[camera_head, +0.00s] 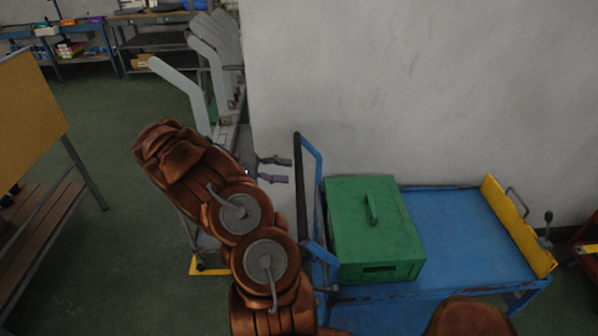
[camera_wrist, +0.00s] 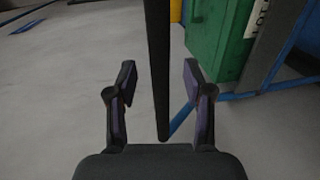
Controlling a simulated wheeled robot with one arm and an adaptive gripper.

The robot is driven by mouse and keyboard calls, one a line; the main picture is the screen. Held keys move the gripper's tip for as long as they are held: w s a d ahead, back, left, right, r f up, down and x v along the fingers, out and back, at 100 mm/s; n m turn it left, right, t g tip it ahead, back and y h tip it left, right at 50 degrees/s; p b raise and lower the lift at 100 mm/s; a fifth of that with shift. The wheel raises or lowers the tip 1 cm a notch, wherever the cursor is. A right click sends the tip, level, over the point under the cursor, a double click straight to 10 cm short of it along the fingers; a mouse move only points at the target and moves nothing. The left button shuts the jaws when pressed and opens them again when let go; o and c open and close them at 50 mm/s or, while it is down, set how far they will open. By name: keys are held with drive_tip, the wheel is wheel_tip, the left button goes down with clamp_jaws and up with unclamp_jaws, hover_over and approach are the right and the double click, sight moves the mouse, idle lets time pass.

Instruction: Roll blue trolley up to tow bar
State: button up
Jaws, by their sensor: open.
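The blue trolley (camera_head: 460,235) stands along the wall at the right, with a blue frame and an upright black handle bar (camera_head: 299,190) at its left end. My gripper (camera_head: 288,170) is open and empty just left of the bar, its fingers pointing at it. In the wrist view the black bar (camera_wrist: 158,70) appears between my two open fingers (camera_wrist: 158,78). Neither finger visibly touches it. A green box (camera_head: 375,230) with a handle sits on the trolley deck; it also shows in the wrist view (camera_wrist: 215,35). I cannot make out a tow bar for certain.
A grey wall (camera_head: 400,90) rises behind the trolley. Grey boarding forms (camera_head: 205,60) stand on a machine behind my arm, by a yellow floor piece (camera_head: 200,267). A yellow end board (camera_head: 518,225) closes the trolley's right end. A bench (camera_head: 40,225) stands left; green floor between is clear.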

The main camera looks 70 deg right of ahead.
sight(299, 173)
drive_tip(key=shift+p+x, duration=0.6)
drive_tip(key=shift+x, duration=1.95)
drive_tip(key=shift+c, duration=0.3)
clamp_jaws()
